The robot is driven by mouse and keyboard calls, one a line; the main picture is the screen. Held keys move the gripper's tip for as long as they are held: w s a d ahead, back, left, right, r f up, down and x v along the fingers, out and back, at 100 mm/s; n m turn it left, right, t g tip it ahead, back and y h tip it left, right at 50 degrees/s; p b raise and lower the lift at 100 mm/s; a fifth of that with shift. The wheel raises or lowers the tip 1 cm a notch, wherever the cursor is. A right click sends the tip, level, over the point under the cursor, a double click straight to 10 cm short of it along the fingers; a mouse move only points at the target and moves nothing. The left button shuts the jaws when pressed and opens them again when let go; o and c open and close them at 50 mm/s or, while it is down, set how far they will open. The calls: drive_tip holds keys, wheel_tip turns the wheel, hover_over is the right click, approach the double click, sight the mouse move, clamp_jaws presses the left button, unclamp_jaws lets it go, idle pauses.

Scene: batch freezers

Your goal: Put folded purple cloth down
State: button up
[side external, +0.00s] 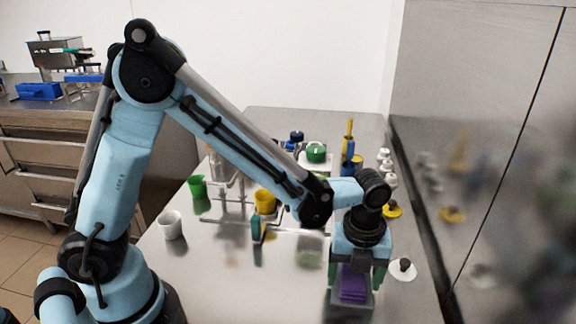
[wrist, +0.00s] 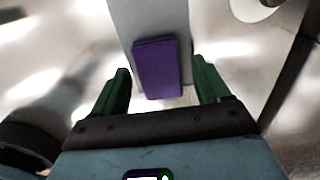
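The folded purple cloth (side external: 352,284) is a small, flat-sided block shape in the side view, below my wrist. In the wrist view the purple cloth (wrist: 158,68) lies against a light grey, straight-edged piece (wrist: 148,18). My gripper (wrist: 160,66) has its two green fingers apart, one on each side of the cloth. A gap shows between each finger and the cloth. In the side view my gripper (side external: 357,274) points down over the cloth at the front right of the table. Whether the cloth's underside rests fully on the grey piece is hidden.
A white disc with a dark knob (side external: 402,268) lies close to the right. A steel wall (side external: 480,120) bounds the right.

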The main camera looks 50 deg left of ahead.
sight(353, 278)
wheel_tip(353, 278, up, 12)
drive_tip(key=s+a+n+t, duration=0.3)
drive_tip(key=a+n, duration=0.4)
drive_tip(key=n, duration=0.6)
drive_tip(key=s+a+n+t, duration=0.4)
drive_tip(key=a+n, duration=0.4)
drive_tip(key=n, duration=0.6)
drive_tip(key=shift+r, duration=0.25)
drive_tip(key=shift+s, duration=0.1)
drive_tip(key=o, duration=0.5)
drive_tip(key=shift+c, duration=0.2)
drive_tip(key=shift+d, duration=0.1)
